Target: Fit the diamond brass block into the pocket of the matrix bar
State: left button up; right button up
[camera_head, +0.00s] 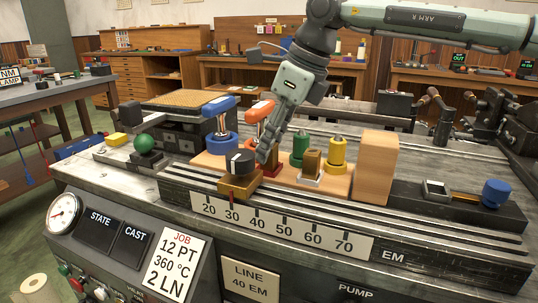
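A brass-coloured block (312,162) stands in a pale holder on the wooden board; I cannot tell if it is the diamond one. A dark bar (400,197) at the right, which looks like the matrix bar, has a silver-rimmed recess (436,188), a brass strip and a blue knob (495,193). The recess shows no block in it. My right gripper (266,158) points down just right of the black knob (240,162) on the brass slider; contact and finger opening are unclear. My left gripper is not in view.
A tall wooden block (375,167) stands between the board and the bar. Blue- and orange-handled tools, a green-topped piece and a yellow piece (337,152) crowd the board (333,187). The numbered scale (275,225) runs along the front. A green ball knob (144,144) is at left.

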jog(key=shift+f, duration=0.25)
grip_shut()
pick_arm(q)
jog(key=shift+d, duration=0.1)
pick_arm(e)
jog(key=shift+w+r, duration=0.1)
jog(key=shift+r, duration=0.1)
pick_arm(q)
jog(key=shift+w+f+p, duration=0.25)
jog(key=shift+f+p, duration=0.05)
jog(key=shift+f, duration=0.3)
pick_arm(e)
notch_tip(320, 180, up, 18)
jog(key=shift+f, duration=0.15)
